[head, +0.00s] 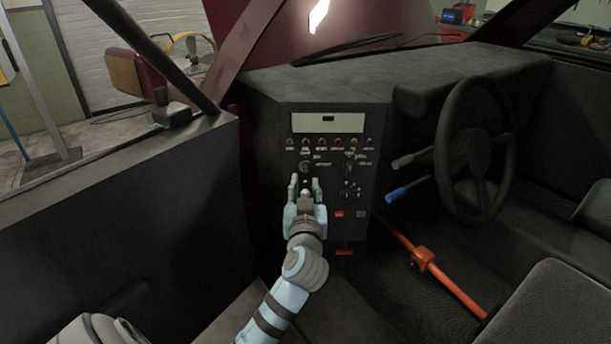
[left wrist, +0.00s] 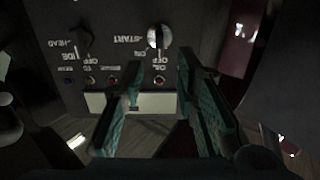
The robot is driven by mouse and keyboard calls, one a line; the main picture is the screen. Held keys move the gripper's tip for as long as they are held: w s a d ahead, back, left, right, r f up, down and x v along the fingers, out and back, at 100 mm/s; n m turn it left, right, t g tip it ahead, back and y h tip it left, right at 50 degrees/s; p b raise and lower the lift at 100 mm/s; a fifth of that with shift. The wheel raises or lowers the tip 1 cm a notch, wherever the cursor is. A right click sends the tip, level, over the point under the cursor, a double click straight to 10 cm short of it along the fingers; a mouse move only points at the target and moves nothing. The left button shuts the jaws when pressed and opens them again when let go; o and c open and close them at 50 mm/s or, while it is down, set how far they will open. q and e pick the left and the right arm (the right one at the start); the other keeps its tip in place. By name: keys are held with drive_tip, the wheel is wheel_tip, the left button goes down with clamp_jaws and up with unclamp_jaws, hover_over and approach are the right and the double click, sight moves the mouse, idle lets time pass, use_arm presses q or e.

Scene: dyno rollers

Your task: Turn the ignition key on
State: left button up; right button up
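The ignition key (left wrist: 158,36), a pale round-topped knob, sits in the dark dash panel (head: 275,180) beside OFF, ON and START lettering. In the head view the key switch (head: 306,167) is small and dark, just above my fingertips. My left gripper (head: 306,184) points at the panel just below it. In the left wrist view, which shows the panel upside down, the gripper (left wrist: 159,64) is open and empty. Its two teal fingers stand apart, with the key ahead of the gap between them. I cannot tell whether either fingertip touches the panel. My right gripper is not in view.
A row of small coloured lights (head: 337,142) and a pale display (head: 330,122) are above the key. Another knob (left wrist: 80,42) is beside it. A steering wheel (head: 475,150), a blue-tipped lever (head: 405,190) and an orange bar (head: 440,275) are to the right.

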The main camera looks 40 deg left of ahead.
sight(305, 172)
use_arm(q)
drive_tip(key=x, duration=0.6)
drive_tip(key=shift+d+f+b, duration=0.1)
drive_tip(key=shift+f+b, duration=0.1)
drive_tip(key=shift+b, duration=0.2)
drive_tip(key=shift+w+a+r, duration=0.1)
drive_tip(key=shift+w+a, duration=0.15)
drive_tip(key=shift+w, duration=0.05)
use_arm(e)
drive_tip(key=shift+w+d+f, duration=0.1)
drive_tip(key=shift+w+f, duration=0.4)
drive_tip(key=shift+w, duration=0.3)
use_arm(q)
clamp_jaws()
